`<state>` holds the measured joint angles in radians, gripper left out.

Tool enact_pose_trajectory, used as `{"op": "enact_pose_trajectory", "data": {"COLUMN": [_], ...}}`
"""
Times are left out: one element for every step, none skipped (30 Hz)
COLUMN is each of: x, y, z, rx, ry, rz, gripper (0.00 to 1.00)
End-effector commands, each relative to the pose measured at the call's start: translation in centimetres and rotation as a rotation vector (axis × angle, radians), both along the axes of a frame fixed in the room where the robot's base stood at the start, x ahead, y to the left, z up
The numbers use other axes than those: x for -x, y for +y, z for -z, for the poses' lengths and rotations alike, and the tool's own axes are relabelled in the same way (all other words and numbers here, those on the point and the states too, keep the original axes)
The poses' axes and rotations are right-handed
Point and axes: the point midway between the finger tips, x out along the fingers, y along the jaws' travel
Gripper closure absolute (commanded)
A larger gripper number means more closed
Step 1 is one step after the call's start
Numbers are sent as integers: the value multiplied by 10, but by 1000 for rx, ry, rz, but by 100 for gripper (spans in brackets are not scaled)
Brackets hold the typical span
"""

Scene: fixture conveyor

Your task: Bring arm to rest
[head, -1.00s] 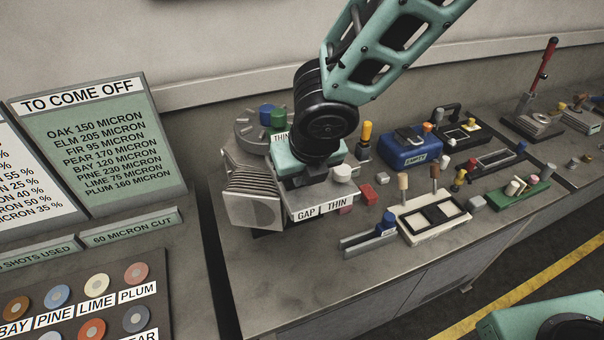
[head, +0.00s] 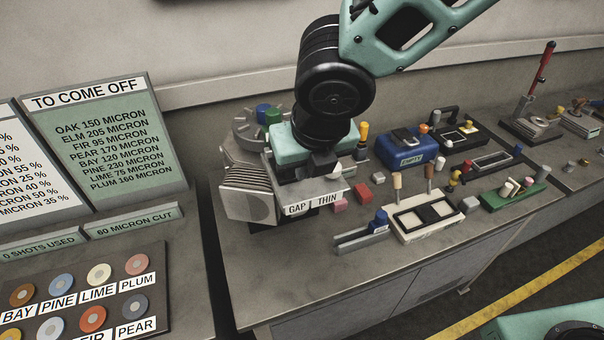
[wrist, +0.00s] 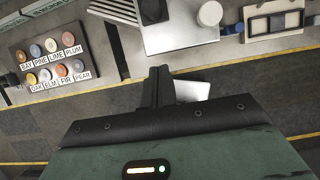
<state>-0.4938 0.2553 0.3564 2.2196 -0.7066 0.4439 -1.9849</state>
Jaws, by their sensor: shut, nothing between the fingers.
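My gripper (head: 322,163) hangs from my arm over the grey machine (head: 250,195) with ribbed side and the labels GAP and THIN, at the left part of the bench. In the head view its teal hand hides part of the machine's top. In the wrist view the black fingers of my gripper (wrist: 160,85) are together, with nothing held between them. A pale piece shows beside the fingers there; I cannot tell what it is.
The bench (head: 290,245) carries a white block with dark slots (head: 412,232), a blue box marked EMPTY (head: 402,150), a green tray (head: 520,195) and several small pegs. A board of coloured discs (head: 90,290) and a TO COME OFF sign (head: 115,150) stand left. The front bench edge is clear.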

Motion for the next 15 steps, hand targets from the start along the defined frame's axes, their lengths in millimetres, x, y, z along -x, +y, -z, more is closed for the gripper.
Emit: {"op": "enact_pose_trajectory", "data": {"x": [2, 4, 5, 7, 8, 9, 10, 10, 10, 11, 11, 12, 12, 13, 16], "y": [-1, -2, -2, -2, -3, -3, -3, -3, -3, -3, -3, -4, -5, -6, -9], "z": [-9, -13, -17, -20, -22, -25, -26, -27, -27, -28, -28, -26, -25, -23, -18], "rx": [-1, -2, -1, 0, 0, 1, 0, 0, 0, 0, 0, -2, -6, -13, -25], "ry": [-2, -3, -3, -2, -1, -1, -1, 0, 0, 1, 1, 3, 6, 11, 21], "rz": [1, 2, 1, 2, 2, 0, -1, 0, 0, 1, 2, 10, 23, 46, 91], "gripper": [100, 100, 100, 100, 100, 100, 100, 100, 100, 100, 100, 100, 100, 100, 100]}}
